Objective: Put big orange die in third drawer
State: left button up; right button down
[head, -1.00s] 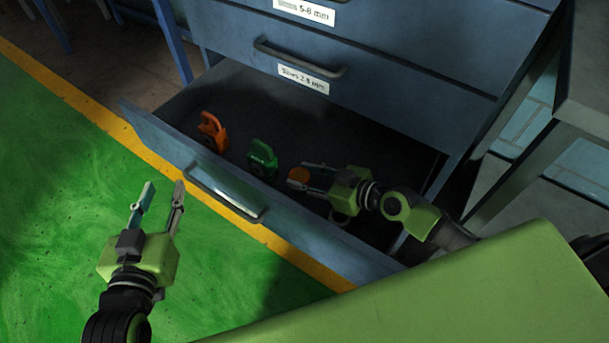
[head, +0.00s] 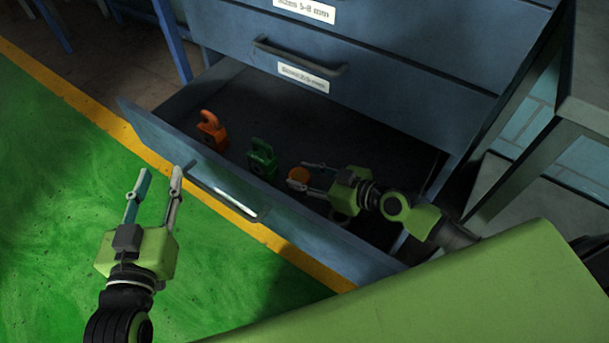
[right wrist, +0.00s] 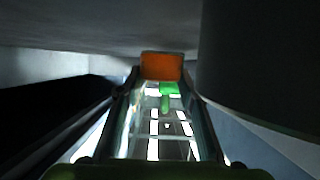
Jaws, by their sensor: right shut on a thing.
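In the right wrist view the die (right wrist: 161,66) shows as an orange block at the fingertips. Whether it touches the drawer floor I cannot tell. The open drawer (head: 160,140) is dark inside, with a bar handle (head: 225,195) on its front. My left gripper (head: 158,172) is open and empty, outside the drawer, just left of that handle.
An orange padlock-shaped piece (head: 211,131) and a green one (head: 262,158) stand in the drawer, left of the die. Closed labelled drawers (head: 400,90) are above. A grey bench (head: 585,85) is at the right. The green floor (head: 60,200) at left is clear.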

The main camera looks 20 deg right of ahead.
jog(key=shift+r, duration=0.15)
jog(key=c, duration=1.4)
grip_release()
pick_arm(q)
jog(key=shift+r, duration=0.15)
pick_arm(e)
jog(key=shift+r+p, duration=0.55)
jog(key=shift+p, duration=0.2)
jog(key=v, duration=0.5)
jog(key=shift+s+d, duration=0.1)
jog(key=shift+s, duration=0.15)
pick_arm(q)
notch_tip(320, 180, down, 6)
jog(key=s+a+g+y, duration=0.1)
jog(key=s+g, duration=0.1)
jog(key=g, duration=0.1)
jog(key=shift+a, duration=0.2)
pick_arm(e)
jog(key=shift+v, duration=1.05)
jog(key=shift+w, duration=0.1)
